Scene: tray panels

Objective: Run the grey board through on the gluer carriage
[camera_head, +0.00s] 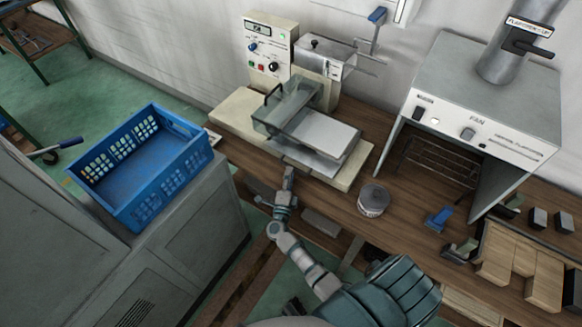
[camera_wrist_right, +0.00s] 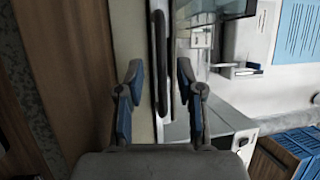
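The gluer (camera_head: 268,58) stands against the wall, with a control panel and a clear guard (camera_head: 285,105) over its bed. A flat light grey panel (camera_head: 325,131), seemingly the grey board on the carriage, lies in front of the guard. A metal lip (camera_head: 308,160) runs along its near edge. My right gripper (camera_head: 289,174) is at this near edge. In the right wrist view my right gripper (camera_wrist_right: 161,78) has its blue-padded fingers apart, with a dark bar (camera_wrist_right: 160,40) between them in the picture; contact cannot be told. My left gripper is out of view.
A round tin (camera_head: 373,200) stands on the wooden bench right of the gluer. A fan hood (camera_head: 485,110) is further right, with small blocks and a blue-handled tool (camera_head: 438,219) before it. A blue crate (camera_head: 135,165) sits on a grey cabinet at left.

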